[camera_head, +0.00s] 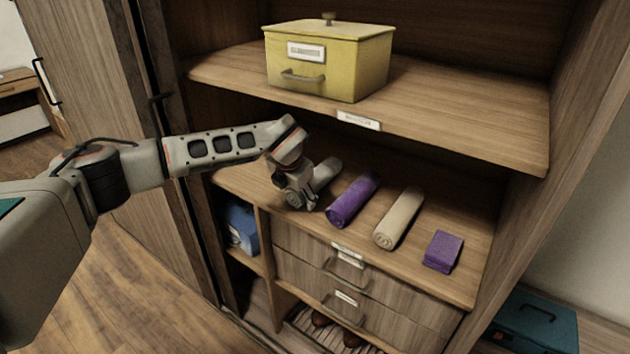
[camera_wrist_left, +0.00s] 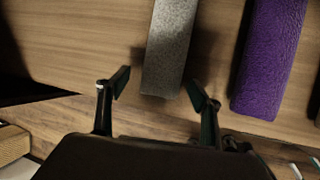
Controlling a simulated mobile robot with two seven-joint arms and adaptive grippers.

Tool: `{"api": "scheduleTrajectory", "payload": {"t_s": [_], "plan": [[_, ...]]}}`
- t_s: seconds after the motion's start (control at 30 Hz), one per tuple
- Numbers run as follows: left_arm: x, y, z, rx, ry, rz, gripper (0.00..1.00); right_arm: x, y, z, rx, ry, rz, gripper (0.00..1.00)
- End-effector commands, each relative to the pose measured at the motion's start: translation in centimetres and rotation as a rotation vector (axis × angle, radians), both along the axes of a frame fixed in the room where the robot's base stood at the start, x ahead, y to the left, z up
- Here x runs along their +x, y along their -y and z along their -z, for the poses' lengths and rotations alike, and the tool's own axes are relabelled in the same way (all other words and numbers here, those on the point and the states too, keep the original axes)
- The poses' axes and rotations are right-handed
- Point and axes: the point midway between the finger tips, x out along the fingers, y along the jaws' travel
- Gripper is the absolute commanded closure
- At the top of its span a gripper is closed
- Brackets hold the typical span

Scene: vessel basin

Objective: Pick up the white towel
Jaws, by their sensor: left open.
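The white towel is a pale, greyish roll (camera_head: 327,170) on the middle shelf, partly hidden behind my left gripper in the head view. In the left wrist view the towel (camera_wrist_left: 170,45) runs upward from between the fingertips. My left gripper (camera_head: 301,192) is open over the near end of the towel. In the wrist view its two fingers (camera_wrist_left: 160,88) stand apart, one on each side of the towel's end. My right gripper is not in view.
A purple roll (camera_head: 353,200) lies close to the right of the towel, also in the wrist view (camera_wrist_left: 270,55). Further right are a beige roll (camera_head: 398,218) and a small purple block (camera_head: 442,251).

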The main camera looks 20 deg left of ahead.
Motion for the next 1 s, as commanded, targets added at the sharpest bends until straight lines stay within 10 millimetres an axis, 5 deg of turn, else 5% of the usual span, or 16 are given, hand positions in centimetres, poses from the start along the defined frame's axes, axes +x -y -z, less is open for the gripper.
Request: {"api": "scheduleTrajectory", "payload": {"t_s": [0.1, 0.27, 0.3, 0.7, 1.0], "plan": [[0.0, 0.0, 0.0, 0.000, 0.000, 0.000, 0.35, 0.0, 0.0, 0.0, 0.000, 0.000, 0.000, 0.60], [0.0, 0.0, 0.0, 0.000, -0.001, 0.000, 0.76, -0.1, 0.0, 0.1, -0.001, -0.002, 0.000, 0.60], [0.0, 0.0, 0.0, 0.000, -0.001, 0.000, 0.78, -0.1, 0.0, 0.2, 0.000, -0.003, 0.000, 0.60], [0.0, 0.0, -0.5, 0.000, 0.000, -0.001, 0.78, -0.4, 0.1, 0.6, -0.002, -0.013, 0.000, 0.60], [-0.4, -0.3, -3.7, 0.001, 0.000, 0.000, 0.78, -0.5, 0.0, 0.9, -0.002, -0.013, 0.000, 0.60]]}}
